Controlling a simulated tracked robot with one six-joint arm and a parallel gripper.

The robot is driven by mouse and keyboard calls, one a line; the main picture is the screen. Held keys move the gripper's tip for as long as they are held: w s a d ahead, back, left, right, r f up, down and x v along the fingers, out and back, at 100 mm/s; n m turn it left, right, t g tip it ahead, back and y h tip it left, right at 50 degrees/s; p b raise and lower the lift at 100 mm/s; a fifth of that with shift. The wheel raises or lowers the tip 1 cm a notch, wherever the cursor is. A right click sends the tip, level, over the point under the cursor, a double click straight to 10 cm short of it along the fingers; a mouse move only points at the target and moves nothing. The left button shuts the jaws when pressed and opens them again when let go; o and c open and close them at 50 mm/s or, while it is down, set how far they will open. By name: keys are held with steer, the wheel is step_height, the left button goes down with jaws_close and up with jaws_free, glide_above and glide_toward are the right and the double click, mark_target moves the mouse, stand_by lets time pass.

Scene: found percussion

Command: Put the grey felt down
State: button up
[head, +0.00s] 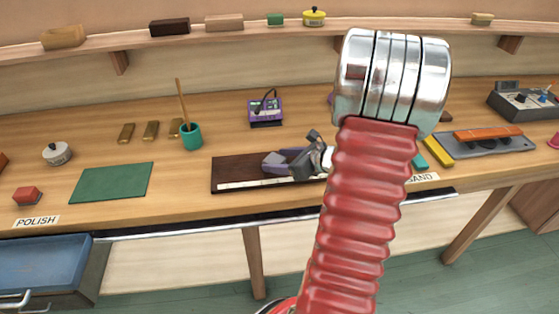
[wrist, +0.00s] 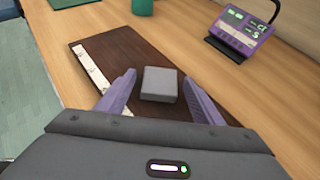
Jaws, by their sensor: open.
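The grey felt (wrist: 159,84) is a small grey block lying on a dark brown board (wrist: 92,58) in the wrist view. My gripper (wrist: 160,90) is open, with its purple fingers on either side of the felt and a visible gap to each. In the head view my gripper (head: 283,162) is over the dark board (head: 232,172), and the felt there (head: 273,162) shows at the fingers. The board has a pale marked strip along its front edge. My arm hides the board's right part in the head view.
A purple device (head: 265,108) stands behind the board. A teal cup (head: 192,136) with a stick and a green mat (head: 112,182) are to the left. A sanding area with a grey tray (head: 480,146) is at the right. Bare bench lies between mat and board.

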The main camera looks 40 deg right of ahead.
steer(key=v, duration=1.1)
steer(key=shift+s+r, duration=0.2)
steer(key=shift+s, duration=0.15)
steer(key=shift+w+a, duration=0.1)
steer(key=w+a+r+n+g+y, duration=0.1)
steer(key=a+r+n+g, duration=0.15)
steer(key=a+n, duration=0.7)
steer(key=w+a+r+n+g+y, duration=0.1)
steer(key=a+n+g, duration=0.4)
steer(key=a, duration=0.8)
steer(key=s+a+r+n+h, duration=0.2)
steer(key=a+n, duration=0.3)
steer(key=n, duration=0.4)
steer(key=s+a+r+n+t+h, duration=0.1)
steer(key=s+a+r+n, duration=0.3)
steer(key=n, duration=0.6)
steer(key=shift+s+a+r+h, duration=0.25)
steer(key=shift+s+a+h, duration=0.35)
steer(key=shift+a, duration=0.55)
steer(key=shift+w, duration=0.1)
